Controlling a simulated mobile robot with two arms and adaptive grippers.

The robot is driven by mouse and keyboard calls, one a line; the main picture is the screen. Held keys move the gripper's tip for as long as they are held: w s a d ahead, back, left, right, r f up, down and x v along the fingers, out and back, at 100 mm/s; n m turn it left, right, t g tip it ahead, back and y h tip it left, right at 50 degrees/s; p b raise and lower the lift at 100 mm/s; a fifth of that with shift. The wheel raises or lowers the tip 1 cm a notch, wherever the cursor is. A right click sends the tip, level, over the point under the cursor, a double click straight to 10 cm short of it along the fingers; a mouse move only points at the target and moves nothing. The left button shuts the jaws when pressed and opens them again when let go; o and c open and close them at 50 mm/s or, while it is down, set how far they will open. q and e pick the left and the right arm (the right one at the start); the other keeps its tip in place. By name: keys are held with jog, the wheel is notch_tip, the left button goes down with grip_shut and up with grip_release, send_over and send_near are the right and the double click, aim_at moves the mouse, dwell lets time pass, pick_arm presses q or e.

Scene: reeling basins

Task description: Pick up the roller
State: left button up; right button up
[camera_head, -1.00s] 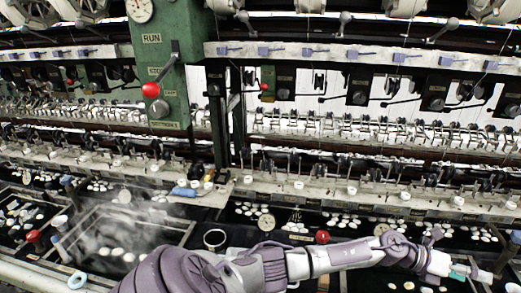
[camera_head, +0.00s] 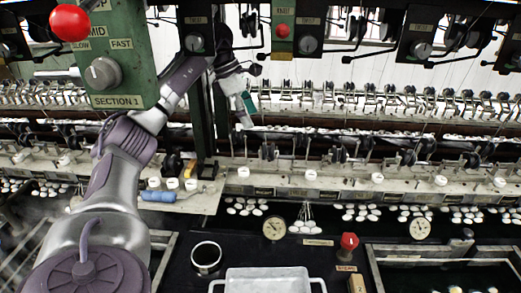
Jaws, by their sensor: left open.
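The roller (camera_head: 158,196), a small light blue cylinder with a thin handle toward the right, lies on the pale ledge at left of centre in the head view. White cups stand just behind it. My left arm rises from the lower left, passing left of the roller. My left gripper (camera_head: 249,95) is up near the green post, in front of the reeling machinery. It is open and empty, above and to the right of the roller, well apart from it. My right gripper is out of view.
A green control box (camera_head: 110,55) with a red knob (camera_head: 70,23) hangs at upper left. Below the ledge are a dark cup (camera_head: 206,256), a white tray (camera_head: 267,272), a red-knobbed valve (camera_head: 348,243) and round gauges. A water basin lies at lower right.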

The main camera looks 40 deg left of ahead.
aim_at(265, 144)
pick_arm(q)
jog(key=x, duration=0.6)
jog(key=shift+w+d, duration=0.1)
jog(key=shift+d, duration=0.1)
jog(key=shift+w+f, duration=0.1)
jog(key=shift+f, duration=0.25)
jog(key=p+x, duration=0.2)
jog(key=x, duration=0.2)
jog(key=shift+w+d+f, duration=0.2)
jog(key=shift+d+f, duration=0.05)
jog(key=shift+d, duration=0.05)
jog(key=shift+w+f, duration=0.1)
jog(key=shift+f, duration=0.2)
jog(key=c, duration=1.2)
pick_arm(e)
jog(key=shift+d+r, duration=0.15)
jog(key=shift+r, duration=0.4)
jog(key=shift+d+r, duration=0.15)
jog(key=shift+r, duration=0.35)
